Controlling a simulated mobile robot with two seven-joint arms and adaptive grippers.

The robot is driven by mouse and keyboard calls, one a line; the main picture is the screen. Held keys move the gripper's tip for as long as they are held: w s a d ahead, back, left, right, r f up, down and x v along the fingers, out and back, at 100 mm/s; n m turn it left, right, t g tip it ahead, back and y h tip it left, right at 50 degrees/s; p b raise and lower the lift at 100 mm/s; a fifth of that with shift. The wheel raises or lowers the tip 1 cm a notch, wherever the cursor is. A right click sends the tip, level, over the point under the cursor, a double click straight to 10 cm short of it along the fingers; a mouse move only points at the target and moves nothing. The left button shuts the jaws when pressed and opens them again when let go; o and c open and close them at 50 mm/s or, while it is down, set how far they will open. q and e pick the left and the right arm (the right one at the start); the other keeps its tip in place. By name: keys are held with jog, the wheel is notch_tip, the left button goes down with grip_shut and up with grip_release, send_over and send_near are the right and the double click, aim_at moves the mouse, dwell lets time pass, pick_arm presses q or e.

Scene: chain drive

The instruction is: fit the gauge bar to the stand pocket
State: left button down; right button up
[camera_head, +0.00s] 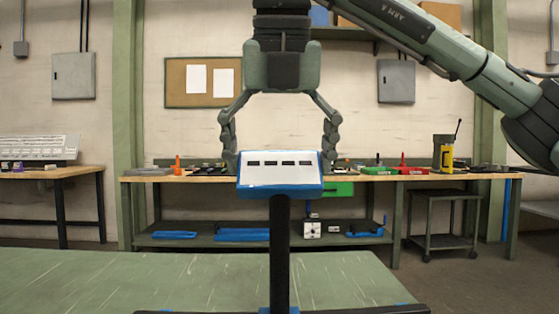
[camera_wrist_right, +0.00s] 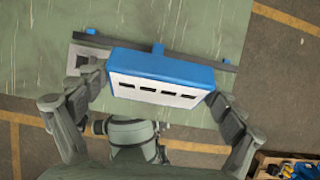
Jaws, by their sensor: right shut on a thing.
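A blue block with a sloped white face and a row of dark slots (camera_head: 280,168) is between the fingers of my right gripper (camera_head: 280,160), which comes down from above and is shut on it from both sides. It also shows in the right wrist view (camera_wrist_right: 160,80), between the fingertips. A black upright post (camera_head: 279,250) runs down from below the block to a black crossbar (camera_head: 370,310) with blue fittings. I cannot tell which part is the gauge bar or whether block and post are joined. A grey square plate with an opening (camera_wrist_right: 88,60) lies left of the block. My left gripper is not in view.
A green tabletop (camera_head: 90,280) lies below, with bare room left of the post. A workbench (camera_head: 400,177) with tools stands behind, with a small trolley (camera_head: 440,195) to the right. Yellow floor lines (camera_wrist_right: 285,18) show beyond the table edge.

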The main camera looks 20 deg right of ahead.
jog(key=shift+f+b, duration=0.4)
jog(key=o, duration=1.5)
jog(key=shift+o, duration=0.2)
jog(key=shift+f, duration=0.15)
jog(key=v, duration=1.2)
